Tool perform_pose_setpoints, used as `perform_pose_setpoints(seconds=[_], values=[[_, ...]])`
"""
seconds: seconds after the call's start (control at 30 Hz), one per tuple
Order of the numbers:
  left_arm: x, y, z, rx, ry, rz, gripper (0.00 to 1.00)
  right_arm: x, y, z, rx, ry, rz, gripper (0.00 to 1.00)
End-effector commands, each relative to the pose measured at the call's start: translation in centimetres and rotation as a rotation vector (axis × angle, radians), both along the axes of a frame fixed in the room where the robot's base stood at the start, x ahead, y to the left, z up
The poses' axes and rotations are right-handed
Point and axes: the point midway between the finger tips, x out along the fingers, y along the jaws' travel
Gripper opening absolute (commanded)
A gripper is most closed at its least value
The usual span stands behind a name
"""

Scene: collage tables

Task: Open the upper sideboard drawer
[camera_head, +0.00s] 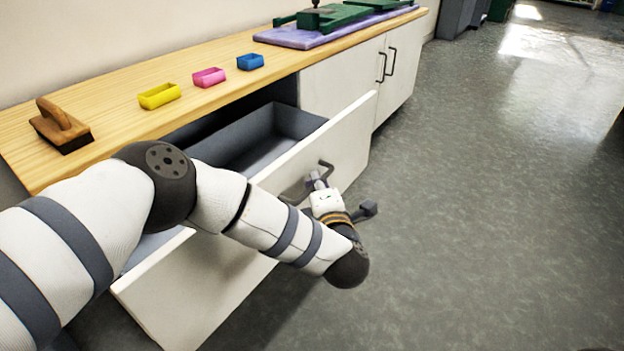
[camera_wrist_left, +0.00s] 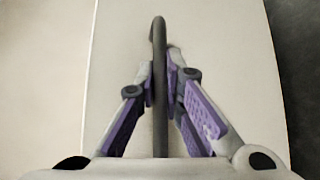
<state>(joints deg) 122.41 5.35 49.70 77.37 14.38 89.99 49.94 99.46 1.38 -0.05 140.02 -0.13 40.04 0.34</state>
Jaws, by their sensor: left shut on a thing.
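The upper sideboard drawer (camera_head: 345,137) is pulled out from the sideboard, with a white front and a grey, empty-looking inside. Its dark bar handle (camera_head: 326,164) is on the front. My left gripper (camera_head: 318,180) is at the handle, and in the left wrist view its two purple-padded fingers (camera_wrist_left: 163,95) are closed on either side of the handle bar (camera_wrist_left: 159,60). My left arm crosses in front of the drawer and hides part of its front and inside. My right gripper is not in view.
On the wooden sideboard top (camera_head: 120,105) stand a brush-like block (camera_head: 62,125), a yellow tray (camera_head: 159,96), a pink tray (camera_head: 208,77) and a blue tray (camera_head: 250,62). A green device (camera_head: 345,16) rests on a purple mat (camera_head: 300,40). Closed cupboard doors (camera_head: 400,70) are beyond. The grey floor at right is clear.

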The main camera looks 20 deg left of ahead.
Motion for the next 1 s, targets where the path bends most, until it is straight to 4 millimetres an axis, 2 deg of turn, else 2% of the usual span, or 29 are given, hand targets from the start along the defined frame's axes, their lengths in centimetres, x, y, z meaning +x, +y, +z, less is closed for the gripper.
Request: perform_pose_setpoints(seconds=[0.33,0.37,0.43,0.73,0.87,1.0], values=[[0.0,-0.1,0.0,-0.001,-0.002,0.0,0.0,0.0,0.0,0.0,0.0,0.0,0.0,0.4],[0.0,-0.1,0.0,-0.001,-0.002,0.0,0.16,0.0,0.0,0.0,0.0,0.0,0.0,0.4],[0.0,-0.1,0.0,-0.001,-0.002,0.0,0.3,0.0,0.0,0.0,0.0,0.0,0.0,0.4],[-0.2,-0.1,0.0,-0.001,0.0,0.0,0.3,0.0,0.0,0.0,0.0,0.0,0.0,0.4],[-2.0,-1.1,0.3,-0.002,0.002,-0.004,0.3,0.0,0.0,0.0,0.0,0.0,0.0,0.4],[-5.6,-2.7,0.8,-0.002,0.003,-0.004,0.3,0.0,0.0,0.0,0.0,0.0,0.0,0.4]])
